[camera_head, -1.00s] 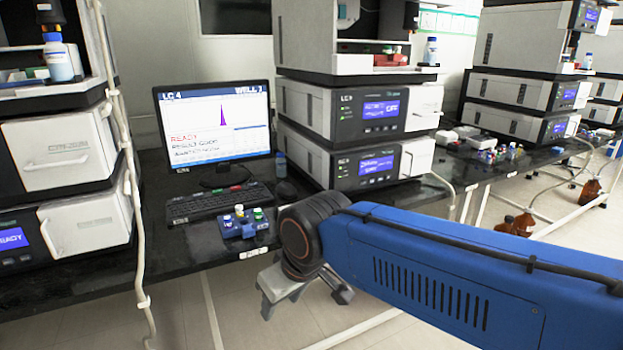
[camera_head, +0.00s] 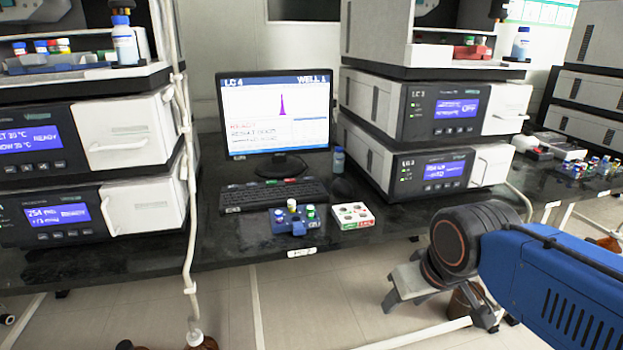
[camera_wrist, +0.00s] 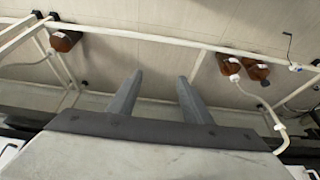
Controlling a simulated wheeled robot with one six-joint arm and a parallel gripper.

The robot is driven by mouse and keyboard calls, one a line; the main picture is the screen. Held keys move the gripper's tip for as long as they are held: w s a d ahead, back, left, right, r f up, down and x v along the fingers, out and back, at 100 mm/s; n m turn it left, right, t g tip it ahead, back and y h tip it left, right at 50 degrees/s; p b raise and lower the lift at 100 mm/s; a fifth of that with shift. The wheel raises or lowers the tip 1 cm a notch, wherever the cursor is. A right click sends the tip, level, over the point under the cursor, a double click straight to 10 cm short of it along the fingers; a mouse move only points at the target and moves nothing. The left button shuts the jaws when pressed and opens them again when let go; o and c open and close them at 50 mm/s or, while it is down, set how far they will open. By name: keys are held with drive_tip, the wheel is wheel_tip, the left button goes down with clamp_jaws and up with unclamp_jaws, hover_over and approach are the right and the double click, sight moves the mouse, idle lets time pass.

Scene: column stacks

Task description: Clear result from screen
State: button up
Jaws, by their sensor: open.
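The monitor (camera_head: 275,112) stands on the black bench between two instrument stacks. Its screen reads LC 4 and WELL 1, with a purple peak and red READY text above smaller result lines. The black keyboard (camera_head: 270,196) lies in front of it, with a few coloured keys along its back row. My gripper (camera_head: 436,310) hangs in front of the bench edge, below and to the right of the keyboard. It is open and empty. In the wrist view my gripper (camera_wrist: 155,95) shows its two fingers apart, with floor beyond them.
A blue vial rack (camera_head: 290,224) and a white tray (camera_head: 352,215) sit before the keyboard near the bench's front edge. A small bottle (camera_head: 338,160) stands right of the monitor. A pale tube (camera_head: 186,220) hangs down at left. Brown bottles (camera_wrist: 65,40) are on the floor.

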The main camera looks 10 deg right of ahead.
idle(0.3)
clamp_jaws()
drive_tip(key=shift+a, duration=0.1)
idle(1.5)
